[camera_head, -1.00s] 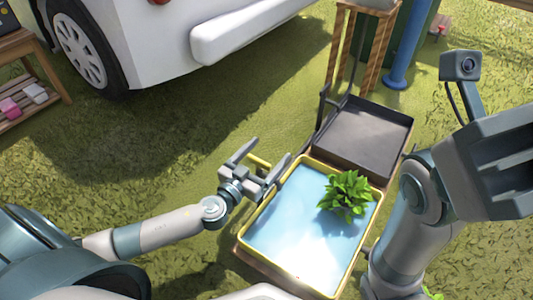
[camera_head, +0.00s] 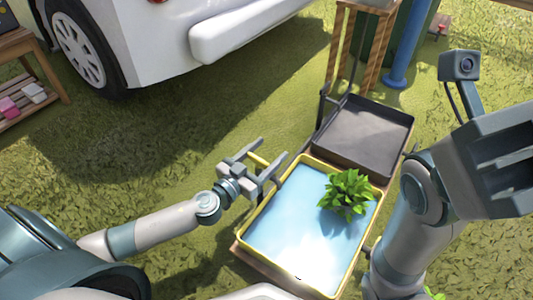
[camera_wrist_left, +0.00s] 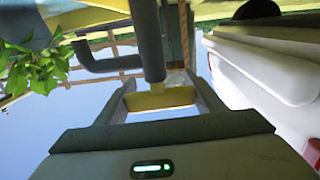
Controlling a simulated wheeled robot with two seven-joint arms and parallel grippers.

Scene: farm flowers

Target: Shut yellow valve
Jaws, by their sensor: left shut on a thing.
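The yellow valve handle (camera_head: 258,160) sits at the upper left corner of the yellow-rimmed water tray (camera_head: 253,215). My left gripper (camera_head: 266,158) is at the valve, its fingers on either side of the handle. In the left wrist view, the yellow handle (camera_wrist_left: 160,101) lies between the two fingers, with a dark grey pipe (camera_wrist_left: 148,40) behind it. The gripper is shut on the handle. My right gripper (camera_head: 505,160) hangs at the right edge, away from the valve, and its jaw state is unclear.
A green leafy plant (camera_head: 347,191) is in the water tray. A dark empty tray (camera_head: 362,138) stands behind it by a wooden frame (camera_head: 340,45) and blue post (camera_head: 406,45). A white vehicle (camera_head: 165,45) is at the back left. Grass (camera_head: 150,150) lies open to the left.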

